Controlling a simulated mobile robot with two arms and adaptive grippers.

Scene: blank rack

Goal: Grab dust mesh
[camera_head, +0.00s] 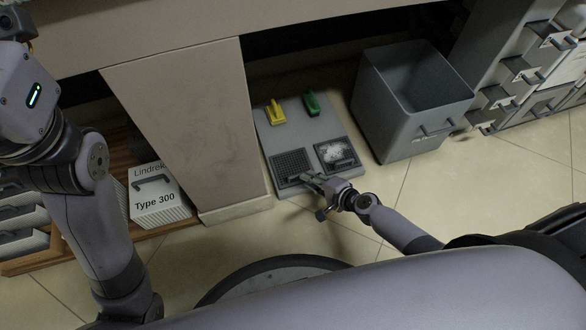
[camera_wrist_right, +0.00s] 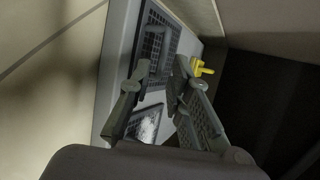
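Two square meshes lie side by side on the front of a grey board (camera_head: 291,132). The dusty mesh (camera_head: 333,152) on the right has a white patch and a dark handle; it also shows low in the right wrist view (camera_wrist_right: 149,127). The clean dark mesh (camera_head: 290,161) is on the left; it shows at the top of the wrist view (camera_wrist_right: 171,40). My right gripper (camera_head: 309,178) is at the front edge of the board, near both meshes. In the wrist view its fingers (camera_wrist_right: 163,68) are apart with nothing clearly between them. My left gripper is not clearly visible.
A yellow tool (camera_head: 276,112) and a green tool (camera_head: 311,103) are at the back of the board. A grey open bin (camera_head: 408,119) stands right of it. A white box (camera_head: 157,196) marked Type 300 is left, beyond a cabinet panel (camera_head: 187,125). Floor in front is partly free.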

